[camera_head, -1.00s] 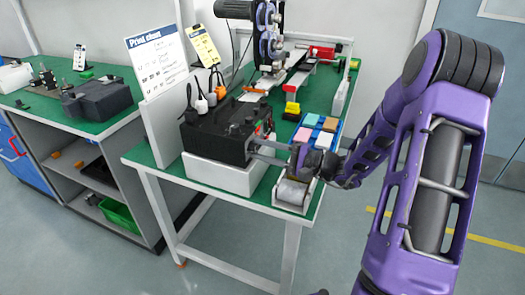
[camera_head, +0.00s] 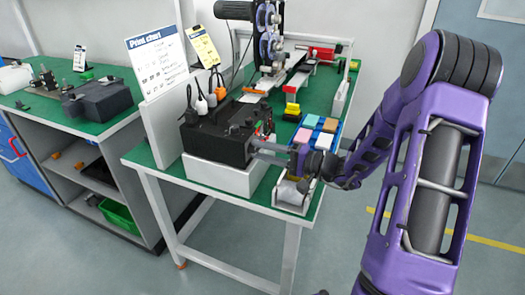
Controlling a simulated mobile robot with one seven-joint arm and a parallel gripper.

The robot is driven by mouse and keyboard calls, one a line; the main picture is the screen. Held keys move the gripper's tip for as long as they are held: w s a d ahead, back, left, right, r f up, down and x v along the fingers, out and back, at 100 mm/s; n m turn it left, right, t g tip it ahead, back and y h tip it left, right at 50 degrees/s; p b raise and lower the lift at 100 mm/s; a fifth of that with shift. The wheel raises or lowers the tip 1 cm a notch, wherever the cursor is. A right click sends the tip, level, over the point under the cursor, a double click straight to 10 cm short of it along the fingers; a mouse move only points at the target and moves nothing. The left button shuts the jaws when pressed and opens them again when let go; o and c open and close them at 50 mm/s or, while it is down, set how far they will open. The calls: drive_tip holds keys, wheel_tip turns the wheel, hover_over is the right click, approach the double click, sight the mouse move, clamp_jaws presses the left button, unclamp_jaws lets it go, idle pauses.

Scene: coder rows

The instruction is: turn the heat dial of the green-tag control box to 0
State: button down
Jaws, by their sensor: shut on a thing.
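A black control box (camera_head: 212,142) sits on a white block (camera_head: 222,177) near the front of the green-topped table. Several small knobs and a green and a red spot show on its top and right side. My gripper (camera_head: 256,148) reaches in from the right, its fingers at the box's right face. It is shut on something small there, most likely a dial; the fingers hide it. The dial's pointer and scale cannot be read, and I cannot make out which tag is the green one.
A white chart board (camera_head: 158,58) and a yellow card (camera_head: 203,45) stand behind the box. Colored blocks (camera_head: 322,124) and a white roller unit (camera_head: 293,193) are close to my gripper. A second green-topped bench (camera_head: 104,118) with a dark box (camera_head: 98,99) stands left.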

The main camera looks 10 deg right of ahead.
drive_tip(key=c, duration=0.8)
unclamp_jaws()
drive_tip(key=shift+c, duration=0.2)
drive_tip(key=v, duration=1.7)
drive_tip(key=shift+s+d+p, duration=0.15)
drive_tip(key=shift+d+p, duration=0.05)
drive_tip(key=shift+p, duration=0.15)
